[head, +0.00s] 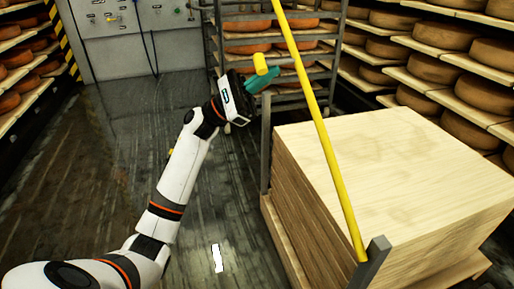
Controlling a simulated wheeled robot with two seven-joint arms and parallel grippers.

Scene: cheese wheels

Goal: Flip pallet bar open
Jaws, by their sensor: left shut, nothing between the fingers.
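A long yellow bar (325,147) runs from the grey post (376,256) at the near right up past the top edge of the view. It looks raised, passing clear of the far grey post (266,145). A short yellow handle (261,64) sticks out to the left of the bar. My left gripper (264,79), with teal fingers, is shut and empty just below the handle; whether it touches the handle I cannot tell. My right gripper is out of view.
A pallet with a stack of wooden boards (400,170) stands at the right. Behind it is a metal rack (265,45) with cheese wheels. Shelves of cheese wheels (432,68) line the right wall, others the left. The dark floor (110,165) at left is clear.

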